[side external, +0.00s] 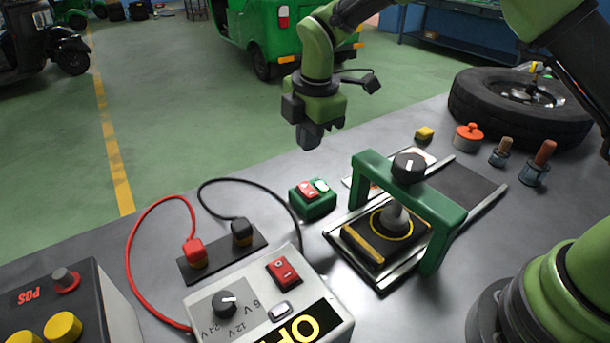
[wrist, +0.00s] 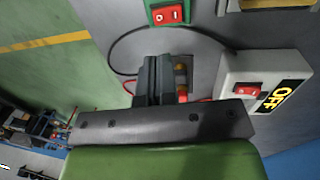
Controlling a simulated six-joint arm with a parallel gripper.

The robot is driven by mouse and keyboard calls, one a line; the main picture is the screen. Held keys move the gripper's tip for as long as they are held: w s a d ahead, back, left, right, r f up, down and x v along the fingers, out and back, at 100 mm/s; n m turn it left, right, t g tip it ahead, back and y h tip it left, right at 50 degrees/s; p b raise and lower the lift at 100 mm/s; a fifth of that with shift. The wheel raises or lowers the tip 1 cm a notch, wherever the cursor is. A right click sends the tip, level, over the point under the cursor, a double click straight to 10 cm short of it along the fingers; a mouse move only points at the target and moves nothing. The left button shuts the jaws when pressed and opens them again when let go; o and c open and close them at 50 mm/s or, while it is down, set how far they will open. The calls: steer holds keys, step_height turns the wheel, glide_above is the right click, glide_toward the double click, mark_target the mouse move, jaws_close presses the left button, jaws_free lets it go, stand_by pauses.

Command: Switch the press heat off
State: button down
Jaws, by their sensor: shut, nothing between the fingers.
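I cannot tell which side of the rocker is pressed. The press has a black knob on top and a plate with a yellow ring below. My gripper (side external: 309,138) is shut and empty, in the air above and behind the switch box; its fingers also show in the wrist view (wrist: 152,75).
A grey charger box (side external: 212,303) with a dial, another red rocker and an OFF label stands at the front. Red and black cables loop to clamps on a dark plate (side external: 248,255). A tyre (side external: 515,105) and small tools are at the right. A POS box (side external: 100,300) is front left.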

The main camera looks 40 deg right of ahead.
mark_target(308, 191)
steer(key=f, duration=0.3)
steer(key=w+f, duration=0.1)
steer(key=f, duration=0.5)
steer(key=shift+w+f, duration=0.15)
steer(key=shift+f, duration=0.15)
steer(key=shift+f, duration=0.2)
steer(key=shift+s+r, duration=0.2)
steer(key=shift+s, duration=0.55)
steer(key=shift+r, duration=0.1)
step_height(308, 191, up, 14)
steer(key=s, duration=0.2)
